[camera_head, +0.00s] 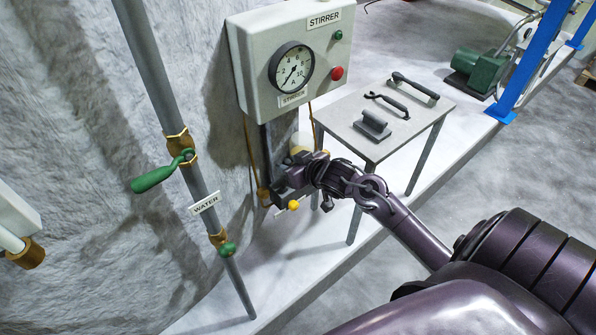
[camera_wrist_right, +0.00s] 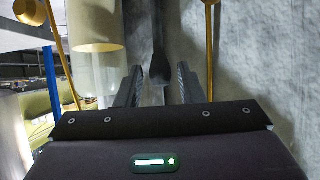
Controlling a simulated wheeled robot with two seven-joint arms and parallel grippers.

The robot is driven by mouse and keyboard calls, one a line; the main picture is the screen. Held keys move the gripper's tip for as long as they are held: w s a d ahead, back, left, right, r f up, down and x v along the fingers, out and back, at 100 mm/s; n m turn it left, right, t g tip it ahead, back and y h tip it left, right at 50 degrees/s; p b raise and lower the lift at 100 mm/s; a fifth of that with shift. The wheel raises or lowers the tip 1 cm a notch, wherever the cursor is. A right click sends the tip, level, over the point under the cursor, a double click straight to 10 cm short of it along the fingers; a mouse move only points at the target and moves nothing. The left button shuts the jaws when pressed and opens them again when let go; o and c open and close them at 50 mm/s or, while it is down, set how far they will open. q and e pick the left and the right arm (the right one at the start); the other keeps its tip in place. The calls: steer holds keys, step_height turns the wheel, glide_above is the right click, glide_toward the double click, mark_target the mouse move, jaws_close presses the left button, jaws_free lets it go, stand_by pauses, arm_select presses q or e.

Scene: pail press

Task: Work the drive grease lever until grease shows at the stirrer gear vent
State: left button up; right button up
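My right gripper (camera_head: 283,192) is below the grey stirrer box, close to the wall. In the right wrist view its two fingers (camera_wrist_right: 158,88) are apart. A dark lever (camera_wrist_right: 158,40) with a thicker rounded end reaches down to the gap between the fingertips; I cannot tell whether they touch it. A pale, see-through cylinder (camera_wrist_right: 97,70) with a yellowish part stands left of the lever. In the head view the cylinder is mostly hidden behind the gripper. I cannot make out the gear vent or any grease at it. My left gripper is not in view.
The stirrer box (camera_head: 255,95) carries a gauge (camera_head: 291,68), a green button and a red button. A small grey table (camera_head: 350,105) with tools stands to the right. A water pipe (camera_head: 152,70) with green-handled valves is at left. A brass pipe (camera_wrist_right: 209,60) runs right of the lever.

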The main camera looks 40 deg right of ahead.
steer(key=shift+r, duration=0.1)
steer(key=c, duration=0.6)
steer(key=shift+o, duration=0.2)
steer(key=s, duration=0.1)
steer(key=s+f+p, duration=0.1)
steer(key=s, duration=0.1)
steer(key=s+f, duration=0.1)
steer(key=s, duration=0.1)
steer(key=shift+d, duration=0.2)
steer(key=s+f, duration=0.3)
steer(key=s, duration=0.1)
steer(key=shift+d+f, duration=0.1)
steer(key=shift+f, duration=0.2)
